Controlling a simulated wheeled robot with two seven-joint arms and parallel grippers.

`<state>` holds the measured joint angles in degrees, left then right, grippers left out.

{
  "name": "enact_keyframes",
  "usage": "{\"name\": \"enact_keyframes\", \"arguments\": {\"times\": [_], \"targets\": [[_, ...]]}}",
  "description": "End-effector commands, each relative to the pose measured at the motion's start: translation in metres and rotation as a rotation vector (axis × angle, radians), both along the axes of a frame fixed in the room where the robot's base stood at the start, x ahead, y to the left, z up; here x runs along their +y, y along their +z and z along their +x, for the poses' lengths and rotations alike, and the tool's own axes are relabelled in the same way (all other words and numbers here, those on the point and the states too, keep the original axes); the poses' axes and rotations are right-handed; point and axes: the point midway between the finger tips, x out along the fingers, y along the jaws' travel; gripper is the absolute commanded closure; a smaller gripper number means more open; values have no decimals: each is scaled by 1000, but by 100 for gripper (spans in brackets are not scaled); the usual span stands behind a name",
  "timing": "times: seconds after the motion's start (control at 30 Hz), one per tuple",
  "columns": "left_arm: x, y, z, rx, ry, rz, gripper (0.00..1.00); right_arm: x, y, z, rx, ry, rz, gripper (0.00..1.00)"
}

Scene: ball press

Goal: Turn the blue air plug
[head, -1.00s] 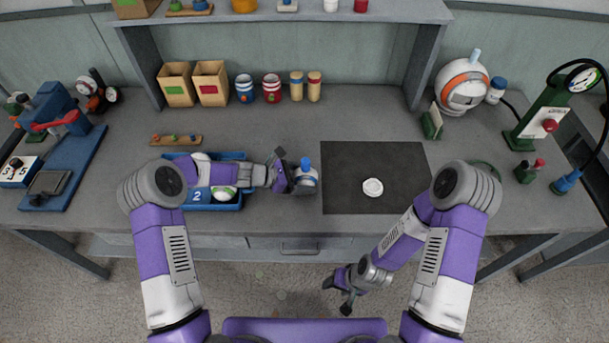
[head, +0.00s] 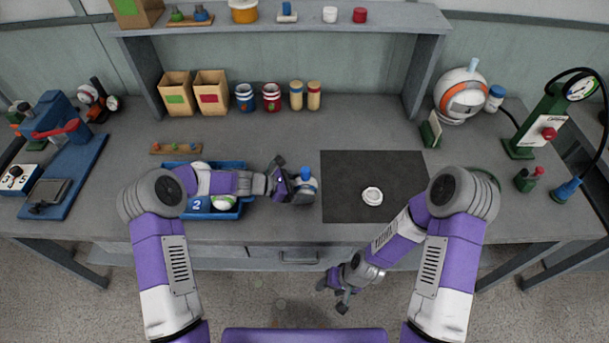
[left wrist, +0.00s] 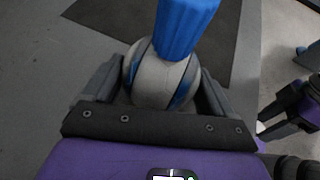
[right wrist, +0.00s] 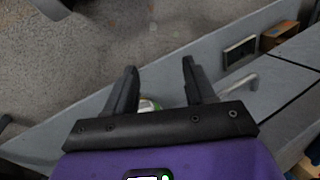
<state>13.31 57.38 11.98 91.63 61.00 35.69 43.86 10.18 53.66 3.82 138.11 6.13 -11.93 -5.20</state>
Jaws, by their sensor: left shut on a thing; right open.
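A white ball with blue and grey panels (head: 308,185) is held by my left gripper (head: 299,184) over the bench, just left of the dark mat. The blue air plug (head: 306,173) stands upright on top of this ball. In the left wrist view the ball (left wrist: 157,82) sits between both fingers, and the ribbed blue plug (left wrist: 184,28) rises above it, clear of the fingers. My right gripper (head: 334,296) is open and empty, low in front of the bench. Its two fingers stand apart in the right wrist view (right wrist: 160,68).
The dark mat (head: 400,205) carries a white ring (head: 372,196). A blue tray (head: 236,208) with balls is left of my left gripper. A green pump (head: 535,125) with a hose stands right, a blue press (head: 65,155) left. The bench behind the mat is clear.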

Motion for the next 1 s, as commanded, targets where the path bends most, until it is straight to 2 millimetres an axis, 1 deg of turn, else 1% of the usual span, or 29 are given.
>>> {"name": "enact_keyframes", "arguments": {"times": [0.03, 0.07, 0.17, 0.2, 0.27, 0.3, 0.37, 0.4, 0.47, 0.5, 0.53, 0.6, 0.67, 0.7, 0.77, 0.87, 1.0], "targets": [[0, 0, 0, 0, 0, 0, 34, 13, 9, 15, -11, 37, 18, 46], [0, 0, 0, 0, 0, 0, 34, 22, 16, 23, -13, 63, 35, 46], [0, 0, 0, 0, 0, 0, 34, 59, 46, 49, -22, 161, 113, 46], [0, 0, 0, 0, 0, 0, 34, 76, 61, 58, -29, 203, 154, 46], [0, 0, 0, 0, 0, 0, 34, 102, 87, 71, -47, 271, 223, 46], [0, 0, 0, 0, 0, 0, 34, 120, 106, 78, -62, 319, 274, 46], [0, 0, 0, 0, 0, 0, 34, 145, 137, 89, -94, 397, 354, 46], [0, 0, 0, 0, 0, 0, 34, 160, 159, 96, -121, 453, 409, 46], [0, 0, 0, 0, 0, 0, 34, 180, 193, 106, -172, 544, 490, 46], [0, 0, 0, 0, 0, 0, 34, 190, 216, 112, -214, 612, 539, 46], [0, 0, 0, 0, 0, 0, 34, 196, 232, 118, -250, 664, 570, 46], [0, 0, 0, 0, 0, 0, 34, 201, 262, 132, -335, 787, 618, 46], [0, 0, 0, 0, 0, 0, 34, 198, 281, 145, -409, 893, 631, 46], [0, 0, 0, 0, 0, 0, 34, 193, 290, 154, -456, 962, 628, 46], [0, 0, 0, 0, 0, 0, 34, 183, 300, 169, -521, 1065, 605, 46], [0, 0, 0, 0, 0, 0, 34, 160, 310, 195, -612, 1235, 537, 46], [0, 0, 0, 0, 0, 0, 34, 119, 320, 230, -693, 1459, 400, 46]]}}
